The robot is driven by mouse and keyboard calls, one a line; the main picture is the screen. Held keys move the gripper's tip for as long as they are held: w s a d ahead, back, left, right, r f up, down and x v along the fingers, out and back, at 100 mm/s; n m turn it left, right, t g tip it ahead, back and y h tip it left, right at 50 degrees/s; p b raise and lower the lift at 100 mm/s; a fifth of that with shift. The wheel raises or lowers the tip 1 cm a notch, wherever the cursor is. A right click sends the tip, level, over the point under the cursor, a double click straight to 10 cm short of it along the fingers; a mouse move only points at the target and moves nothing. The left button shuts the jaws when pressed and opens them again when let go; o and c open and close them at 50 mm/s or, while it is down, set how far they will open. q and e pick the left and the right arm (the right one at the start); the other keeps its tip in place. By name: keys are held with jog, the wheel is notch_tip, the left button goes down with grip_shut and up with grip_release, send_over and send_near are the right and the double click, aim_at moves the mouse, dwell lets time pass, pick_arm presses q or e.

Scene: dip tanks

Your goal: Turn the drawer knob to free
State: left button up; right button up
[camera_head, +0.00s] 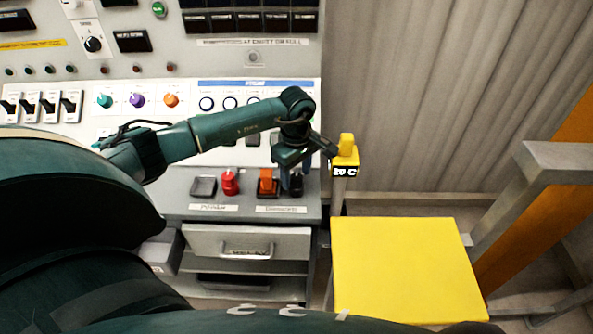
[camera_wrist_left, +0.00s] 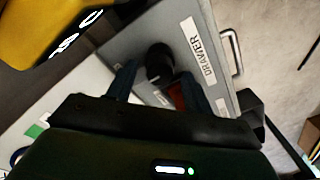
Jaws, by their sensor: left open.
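The drawer knob (camera_head: 296,187) is a small black knob on the grey ledge, above the DRAWER label (camera_head: 282,210). In the left wrist view the black knob (camera_wrist_left: 158,60) stands between my two fingertips, beside the DRAWER label (camera_wrist_left: 198,50). My left gripper (camera_head: 291,176) points down over the knob and is open, with a finger on each side. Contact with the knob cannot be told. The knob's pointer and any position marks cannot be made out. The drawer (camera_head: 205,242) below has a metal handle (camera_head: 247,250) and looks closed. My right gripper is not in view.
An orange rocker switch (camera_head: 267,182) stands close left of the knob, and a red knob (camera_head: 230,182) farther left. A yellow-topped post (camera_head: 346,150) stands right of my gripper. A yellow platform (camera_head: 405,268) lies at lower right. The switch panel rises behind.

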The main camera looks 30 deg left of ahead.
pick_arm(q)
jog(key=shift+f, duration=0.1)
jog(key=shift+c, duration=0.4)
jog(key=c, duration=0.9)
